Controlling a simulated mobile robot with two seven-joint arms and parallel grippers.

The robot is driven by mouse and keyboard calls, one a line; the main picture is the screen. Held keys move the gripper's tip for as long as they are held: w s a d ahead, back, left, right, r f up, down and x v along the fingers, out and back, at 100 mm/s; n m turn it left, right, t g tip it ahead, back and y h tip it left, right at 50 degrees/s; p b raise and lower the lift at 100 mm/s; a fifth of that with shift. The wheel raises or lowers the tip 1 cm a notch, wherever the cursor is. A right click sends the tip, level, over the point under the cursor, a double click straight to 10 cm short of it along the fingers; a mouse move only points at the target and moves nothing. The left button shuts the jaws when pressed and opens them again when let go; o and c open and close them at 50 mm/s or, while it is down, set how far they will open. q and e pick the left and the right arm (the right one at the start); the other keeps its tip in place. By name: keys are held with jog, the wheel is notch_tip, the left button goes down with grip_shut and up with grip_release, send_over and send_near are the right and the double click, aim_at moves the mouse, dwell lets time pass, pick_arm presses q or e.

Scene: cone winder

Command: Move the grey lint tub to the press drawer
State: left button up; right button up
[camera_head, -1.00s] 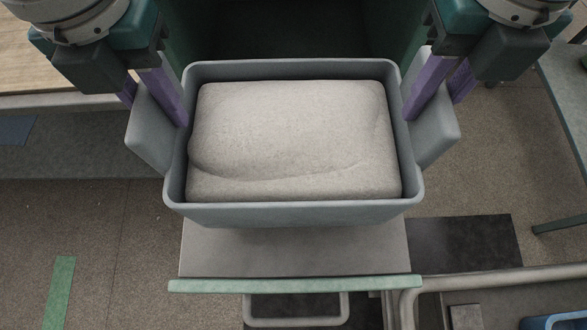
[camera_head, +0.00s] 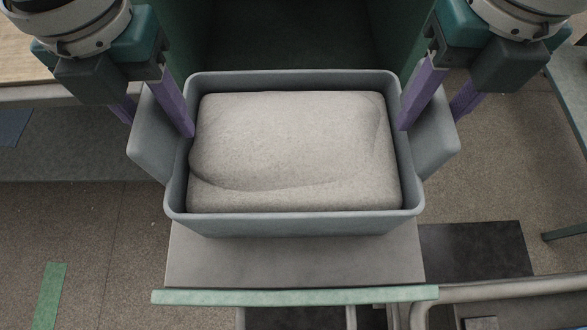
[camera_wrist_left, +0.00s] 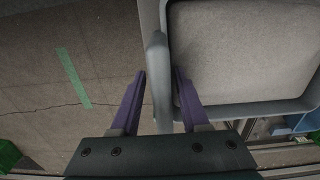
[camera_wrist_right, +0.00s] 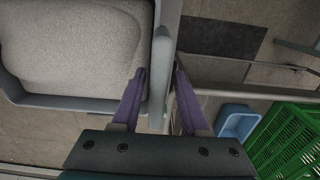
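The grey lint tub (camera_head: 295,224) holds a pale, lint-like block (camera_head: 295,150) and hangs level in the middle of the head view. My left gripper (camera_head: 158,112) has its purple fingers on either side of the tub's left side flap; the left wrist view shows the flap (camera_wrist_left: 158,85) between them. My right gripper (camera_head: 434,108) grips the right flap (camera_wrist_right: 159,75) the same way. A dark green walled recess (camera_head: 290,35) lies behind the tub at the top. A grey panel with a pale green edge (camera_head: 295,297) shows below it. I cannot tell which is the press drawer.
A bench (camera_head: 60,150) stands at the left and a green-grey table edge (camera_head: 565,100) at the right. Metal rails (camera_head: 510,288) run along the lower right. The right wrist view shows a blue bin (camera_wrist_right: 237,121) and a green crate (camera_wrist_right: 287,140). Floor shows on both sides.

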pick_arm(q)
jog(key=shift+o, duration=0.5)
jog(key=shift+d, duration=0.1)
pick_arm(e)
jog(key=shift+o, duration=0.4)
jog(key=shift+a, duration=0.1)
pick_arm(q)
jog(key=shift+r, duration=0.15)
jog(key=shift+r, duration=0.35)
notch_tip(320, 180, up, 11)
jog(key=shift+f, duration=0.15)
pick_arm(e)
jog(key=shift+r, duration=0.2)
pick_arm(q)
jog(key=shift+r, duration=0.2)
pick_arm(e)
notch_tip(320, 180, up, 12)
jog(key=shift+f, duration=0.15)
